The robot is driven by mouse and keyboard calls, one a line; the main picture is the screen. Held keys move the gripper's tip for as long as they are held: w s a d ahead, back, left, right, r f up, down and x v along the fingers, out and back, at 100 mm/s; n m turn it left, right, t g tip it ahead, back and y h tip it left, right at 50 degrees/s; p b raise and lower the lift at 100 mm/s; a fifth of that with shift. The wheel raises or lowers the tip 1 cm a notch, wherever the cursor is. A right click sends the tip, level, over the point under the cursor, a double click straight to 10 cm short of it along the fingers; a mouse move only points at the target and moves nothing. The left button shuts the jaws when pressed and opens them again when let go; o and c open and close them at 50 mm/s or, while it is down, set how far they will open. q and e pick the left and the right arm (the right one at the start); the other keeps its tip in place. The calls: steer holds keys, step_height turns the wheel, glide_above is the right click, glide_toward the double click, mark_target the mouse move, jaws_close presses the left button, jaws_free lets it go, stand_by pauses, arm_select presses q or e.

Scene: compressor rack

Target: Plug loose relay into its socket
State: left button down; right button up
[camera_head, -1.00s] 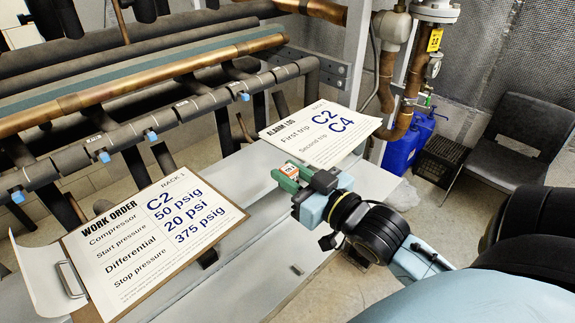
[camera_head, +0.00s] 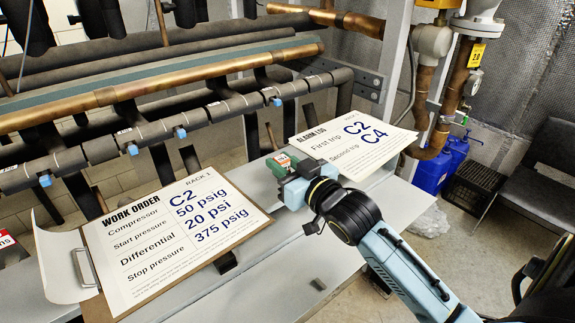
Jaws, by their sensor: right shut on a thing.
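My right gripper (camera_head: 290,177) is in the middle of the view, its arm coming in from the lower right. It is shut on the relay (camera_head: 279,165), a small green block with a white and orange label on top. The relay is held above the grey ledge, between the work order clipboard and the alarm log sheet. Its underside and the fingertips are mostly hidden. No socket can be made out. My left gripper is not in view.
The work order clipboard (camera_head: 178,234) lies at the lower left and the alarm log sheet (camera_head: 350,141) at the back right. Copper and dark insulated pipes (camera_head: 160,84) run behind. A black chair (camera_head: 545,176), blue containers (camera_head: 437,172) and a black crate (camera_head: 477,187) stand at right.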

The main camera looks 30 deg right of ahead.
steer(key=shift+f, duration=0.3)
steer(key=shift+f, duration=0.1)
stand_by(0.7)
steer(key=o, duration=1.1)
steer(key=shift+c, duration=0.2)
steer(key=shift+s, duration=0.2)
steer(key=s+d, duration=0.1)
steer(key=s, duration=1.2)
